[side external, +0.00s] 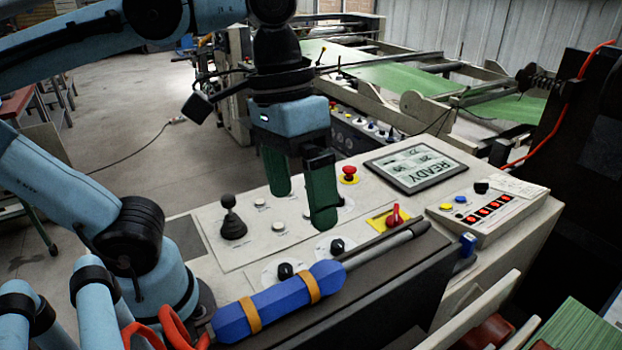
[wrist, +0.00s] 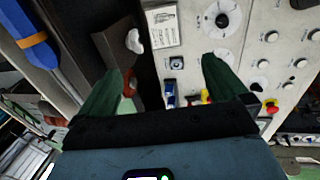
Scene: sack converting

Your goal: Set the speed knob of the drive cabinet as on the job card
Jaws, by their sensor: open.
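My gripper (side external: 299,208) is open and empty, its two green fingers pointing down above the sloping control panel (side external: 210,250). A black knob on a round white dial (side external: 285,271) sits near the panel's front edge. Another black knob on a dial (side external: 337,246) is to its right, below the near fingertip. A dial knob (wrist: 222,19) shows at the top of the wrist view, beyond the right finger. I cannot read which knob sets speed. A printed white card (wrist: 163,26) lies beside the dials in the wrist view; its text is too small to read. My fingers hide part of the panel.
A blue-handled tool (side external: 280,300) lies along the front ledge.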

